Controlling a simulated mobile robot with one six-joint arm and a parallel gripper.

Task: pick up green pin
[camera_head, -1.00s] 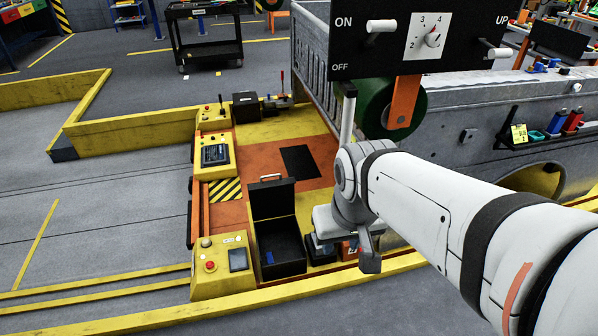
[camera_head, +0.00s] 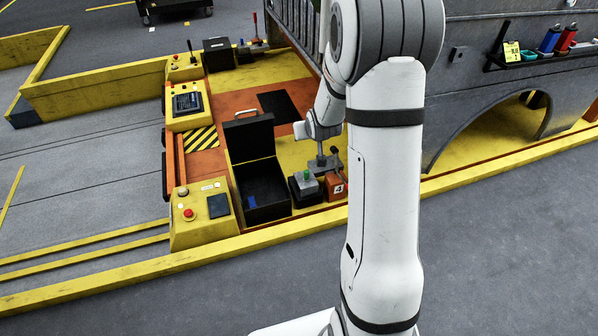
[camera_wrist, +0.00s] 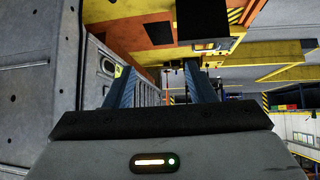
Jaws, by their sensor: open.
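The green pin (camera_head: 306,174) is small and stands upright on a grey-topped dark block (camera_head: 305,188), right of the open black case in the head view. I cannot make it out in the wrist view. My gripper (camera_wrist: 164,82) shows in the wrist view with its two blue-grey fingers apart and nothing between them. In the head view my arm's far end hangs behind the upper arm, above and just beyond the pin. The fingers cannot be made out there.
The open black case (camera_head: 266,205) stands left of the pin. An orange block marked 4 (camera_head: 336,187) and a grey handle stand close to its right. A yellow control box (camera_head: 204,216) is further left. The large grey body (camera_head: 480,120) rises at right.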

